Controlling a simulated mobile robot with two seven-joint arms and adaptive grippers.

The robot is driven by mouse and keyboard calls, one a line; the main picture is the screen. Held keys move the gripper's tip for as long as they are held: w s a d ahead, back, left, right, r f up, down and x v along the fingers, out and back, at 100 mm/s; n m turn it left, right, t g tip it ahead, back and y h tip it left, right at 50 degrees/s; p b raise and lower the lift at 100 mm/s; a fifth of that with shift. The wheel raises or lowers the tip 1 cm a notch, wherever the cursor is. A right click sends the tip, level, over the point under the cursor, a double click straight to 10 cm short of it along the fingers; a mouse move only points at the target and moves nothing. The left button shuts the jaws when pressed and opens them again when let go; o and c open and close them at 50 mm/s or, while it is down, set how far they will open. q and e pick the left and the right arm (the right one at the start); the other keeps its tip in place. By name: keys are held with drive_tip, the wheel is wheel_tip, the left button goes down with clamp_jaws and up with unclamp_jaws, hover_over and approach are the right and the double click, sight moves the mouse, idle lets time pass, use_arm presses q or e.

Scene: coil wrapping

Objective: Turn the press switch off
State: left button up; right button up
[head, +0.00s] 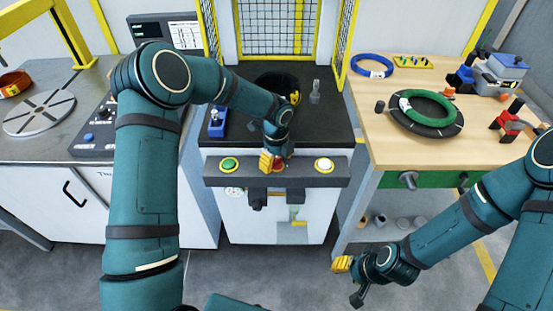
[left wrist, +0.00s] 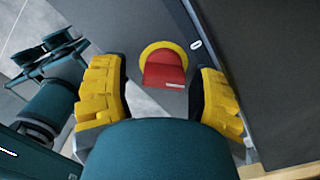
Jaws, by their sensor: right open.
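The press switch is a red knob on a yellow ring (left wrist: 165,70). It sits on the grey front panel of the press, between a green button (head: 229,164) and a white button (head: 324,165). My left gripper (head: 271,162) is at the switch and mostly hides it in the head view. In the left wrist view its two yellow fingers are apart, one on each side of the red knob, with visible gaps to it. My right gripper (head: 342,264) is open and empty, low over the floor in front of the workbench.
The press has a black top (head: 335,128) and a yellow guard frame (head: 346,40). To the right, a wooden workbench (head: 375,145) holds a green coil (head: 428,104) and a blue coil (head: 372,65). To the left is a control box (head: 95,135) with knobs and a round turntable (head: 40,112).

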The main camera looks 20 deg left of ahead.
sight(277, 160)
use_arm(q)
drive_tip(key=shift+w+r, duration=0.25)
drive_tip(key=shift+r, duration=0.05)
drive_tip(key=shift+r, duration=0.25)
drive_tip(key=shift+s+r, duration=0.15)
drive_tip(key=shift+r, duration=3.4)
